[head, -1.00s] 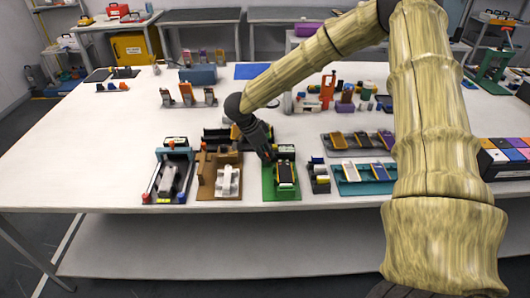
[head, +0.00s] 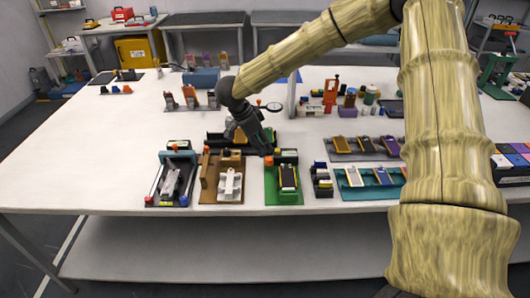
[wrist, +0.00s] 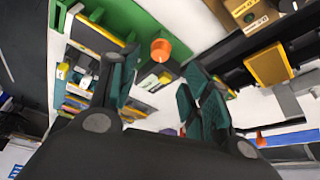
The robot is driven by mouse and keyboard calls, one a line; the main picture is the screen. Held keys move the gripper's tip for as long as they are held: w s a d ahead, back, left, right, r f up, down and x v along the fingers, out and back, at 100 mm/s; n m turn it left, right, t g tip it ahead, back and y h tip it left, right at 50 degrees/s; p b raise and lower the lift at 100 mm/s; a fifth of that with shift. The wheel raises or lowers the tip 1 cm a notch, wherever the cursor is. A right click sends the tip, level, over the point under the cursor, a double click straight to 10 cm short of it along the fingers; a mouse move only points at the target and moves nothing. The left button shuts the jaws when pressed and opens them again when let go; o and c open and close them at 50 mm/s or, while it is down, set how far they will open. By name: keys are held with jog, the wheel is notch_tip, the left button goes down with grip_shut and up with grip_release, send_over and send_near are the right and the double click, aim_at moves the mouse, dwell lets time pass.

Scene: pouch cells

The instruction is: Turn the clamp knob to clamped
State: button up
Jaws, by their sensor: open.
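A green fixture (head: 270,190) stands near the table's front edge with a dark flat pouch cell (head: 288,177) on it. An orange knob (wrist: 161,49) shows on the green fixture's body (wrist: 130,18) in the wrist view, and a small orange part (head: 268,161) shows just below my gripper in the head view. My gripper (head: 264,150) hangs above the fixture's back left corner. In the wrist view its dark green fingers (wrist: 157,85) are spread apart with nothing between them. The knob appears beyond the fingertips, between them and apart from them.
A brown fixture with a white part (head: 230,186) and a dark fixture with red and blue knobs (head: 172,182) stand to the left. A small dark rack (head: 322,182) and a teal tray (head: 366,190) stand close on the right.

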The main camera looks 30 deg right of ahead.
aim_at(269, 158)
jog(key=shift+v, duration=2.35)
jog(key=shift+a+p, duration=0.1)
jog(key=shift+p, duration=0.6)
jog(key=n+p, duration=0.1)
jog(key=p, duration=0.5)
jog(key=s+f+n+t+p, duration=0.1)
jog(key=p, duration=0.6)
jog(key=shift+s+d+n, duration=0.1)
jog(key=shift+d+n, duration=0.15)
jog(key=shift+n, duration=0.05)
jog(key=shift+p+x, duration=1.7)
jog(key=shift+x, duration=3.75)
jog(key=shift+d, duration=0.1)
